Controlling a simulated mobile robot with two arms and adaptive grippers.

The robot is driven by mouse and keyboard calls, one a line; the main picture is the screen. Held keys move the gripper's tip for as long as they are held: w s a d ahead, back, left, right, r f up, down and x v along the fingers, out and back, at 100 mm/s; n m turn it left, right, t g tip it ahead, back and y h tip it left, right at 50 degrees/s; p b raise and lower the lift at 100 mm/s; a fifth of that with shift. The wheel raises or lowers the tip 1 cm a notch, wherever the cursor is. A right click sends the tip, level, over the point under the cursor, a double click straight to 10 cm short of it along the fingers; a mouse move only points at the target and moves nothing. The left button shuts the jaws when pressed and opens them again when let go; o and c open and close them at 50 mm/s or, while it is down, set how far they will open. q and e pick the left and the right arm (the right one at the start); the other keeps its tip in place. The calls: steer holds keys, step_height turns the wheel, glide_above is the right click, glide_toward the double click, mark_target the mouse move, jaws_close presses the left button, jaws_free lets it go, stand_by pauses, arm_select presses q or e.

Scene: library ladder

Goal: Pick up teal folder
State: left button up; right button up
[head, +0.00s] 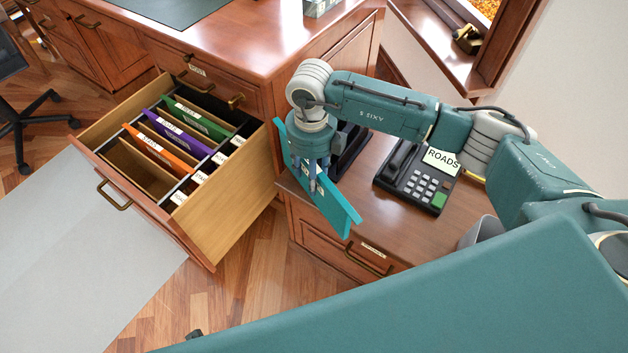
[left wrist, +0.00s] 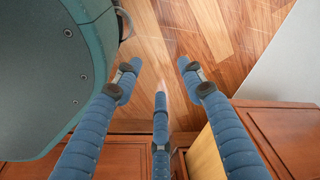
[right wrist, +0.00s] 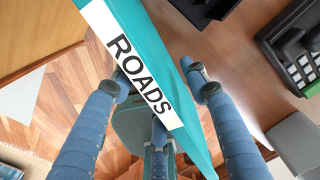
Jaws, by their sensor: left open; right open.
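The teal folder (head: 335,208) stands on edge along the left edge of the low wooden cabinet. Its white ROADS label shows in the right wrist view (right wrist: 137,70). My right gripper (head: 315,175) is over the folder, pointing down. In the right wrist view my right gripper (right wrist: 160,85) has its fingers spread on both sides of the folder's top edge; I cannot tell whether they touch it. My left gripper (left wrist: 160,80) is open and empty over the wood floor, outside the head view.
An open drawer (head: 230,210) holds green (head: 200,118), purple (head: 178,135) and orange (head: 158,152) folders. A black holder (head: 348,145) stands beside the teal folder. The desk (head: 255,40) is behind.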

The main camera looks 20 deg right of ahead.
steer(key=shift+f, duration=1.25)
jaws_close()
arm_select(q)
steer(key=shift+w+r, duration=0.35)
steer(key=shift+r, duration=0.05)
arm_select(e)
steer(key=shift+r, duration=0.15)
